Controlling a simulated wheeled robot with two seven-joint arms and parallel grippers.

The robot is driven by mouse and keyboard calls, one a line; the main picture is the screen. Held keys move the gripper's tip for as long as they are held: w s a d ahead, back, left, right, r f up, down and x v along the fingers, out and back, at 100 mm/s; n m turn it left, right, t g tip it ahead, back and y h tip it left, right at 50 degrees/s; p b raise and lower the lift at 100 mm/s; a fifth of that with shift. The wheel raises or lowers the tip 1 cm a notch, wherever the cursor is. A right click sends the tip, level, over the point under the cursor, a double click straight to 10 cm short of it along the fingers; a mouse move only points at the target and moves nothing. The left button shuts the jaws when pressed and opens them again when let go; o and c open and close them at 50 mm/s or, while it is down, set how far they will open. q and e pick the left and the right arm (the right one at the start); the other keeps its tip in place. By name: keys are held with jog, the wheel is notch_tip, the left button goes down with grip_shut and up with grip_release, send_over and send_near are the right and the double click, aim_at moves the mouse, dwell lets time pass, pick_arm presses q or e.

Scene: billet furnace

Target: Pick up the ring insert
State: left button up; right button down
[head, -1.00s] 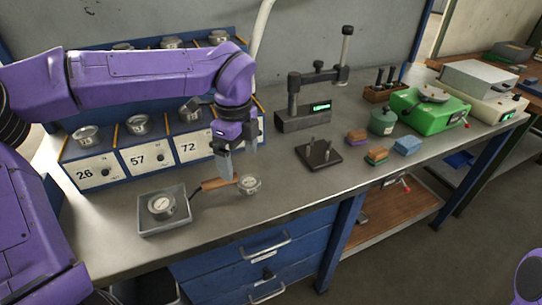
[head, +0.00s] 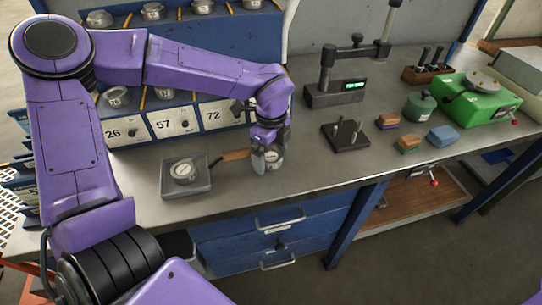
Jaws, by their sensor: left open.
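A small round metal piece with a pale top (head: 272,157), likely the ring insert, stands on the grey bench at the end of a wooden-handled tool (head: 236,155). My left gripper (head: 269,163) points down right at this piece, its fingers open and seemingly on either side of it. The fingers partly hide the piece, and I cannot tell whether they touch it. A similar round metal piece (head: 185,171) sits in a shallow grey tray (head: 203,187) to the left. My right gripper is not in view.
Numbered drawers (head: 165,123) with metal cups above stand behind the arm. A dark pegged plate (head: 345,136), a stand with a green display (head: 335,94), small coloured blocks (head: 442,136) and a green device (head: 477,103) are to the right. The bench front edge is close.

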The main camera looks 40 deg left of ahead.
pick_arm(q)
jog(key=shift+s+r, duration=0.15)
jog(key=shift+s, duration=0.1)
jog(key=shift+w, duration=0.15)
jog(key=c, duration=1.6)
